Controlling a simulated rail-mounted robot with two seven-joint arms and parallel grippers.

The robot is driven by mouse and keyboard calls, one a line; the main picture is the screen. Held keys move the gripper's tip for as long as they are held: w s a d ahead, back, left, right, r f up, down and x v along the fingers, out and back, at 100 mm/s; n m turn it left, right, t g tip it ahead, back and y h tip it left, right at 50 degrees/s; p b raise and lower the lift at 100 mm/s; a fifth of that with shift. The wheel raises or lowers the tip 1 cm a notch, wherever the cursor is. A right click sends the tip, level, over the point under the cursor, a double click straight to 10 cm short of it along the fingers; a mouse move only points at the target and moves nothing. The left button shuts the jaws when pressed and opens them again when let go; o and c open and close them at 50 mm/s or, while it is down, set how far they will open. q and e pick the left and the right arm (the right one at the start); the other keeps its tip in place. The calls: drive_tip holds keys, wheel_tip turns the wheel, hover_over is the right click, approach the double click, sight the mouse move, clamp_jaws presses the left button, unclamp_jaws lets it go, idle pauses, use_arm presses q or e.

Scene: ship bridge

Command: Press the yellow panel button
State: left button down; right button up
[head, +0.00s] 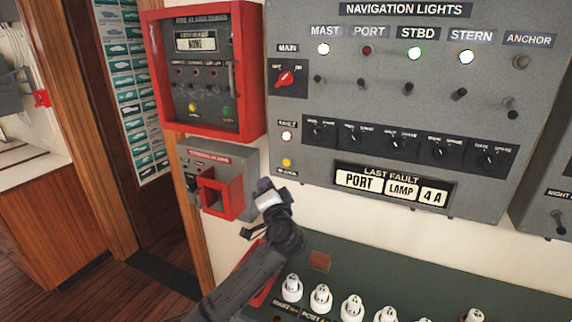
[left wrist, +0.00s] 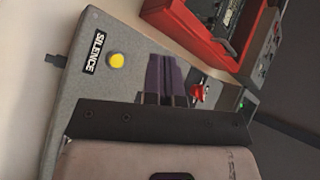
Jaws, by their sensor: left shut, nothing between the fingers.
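The yellow button (head: 287,162) is at the lower left corner of the grey navigation lights panel (head: 320,190), below a white button (head: 287,136). In the left wrist view the yellow button (left wrist: 117,60) is in plain sight beside a SILENCE label (left wrist: 93,53). My left gripper (head: 264,185) is shut and empty, just below and left of the button in the head view. In the left wrist view its dark fingers (left wrist: 165,76) show to the right of the button, over the panel. I cannot tell how far they are from its face. My right gripper is not in view.
A red-framed alarm panel (head: 152,60) with its own yellow button (head: 193,107) hangs to the left. Below it is a grey alarm box with a red guard (head: 236,197). A green console (head: 400,275) with several white knobs runs below. A red switch (head: 285,79) sits above.

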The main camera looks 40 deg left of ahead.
sight(286, 163)
use_arm(q)
drive_tip(key=shift+w+a+b, duration=0.3)
drive_tip(key=shift+w+b, duration=0.25)
drive_tip(key=shift+w, duration=0.85)
drive_tip(key=shift+w+a+b, duration=0.3)
drive_tip(key=shift+w+b, duration=0.2)
drive_tip(key=shift+w, duration=0.95)
drive_tip(key=shift+w+a+b, duration=0.3)
drive_tip(key=shift+w+b, duration=0.25)
drive_tip(key=shift+w, duration=0.85)
drive_tip(key=shift+w, duration=0.1)
drive_tip(key=shift+w+f+b, duration=0.1)
drive_tip(key=shift+w+b, duration=0.1)
drive_tip(key=shift+b, duration=0.3)
drive_tip(key=shift+w+a, duration=0.1)
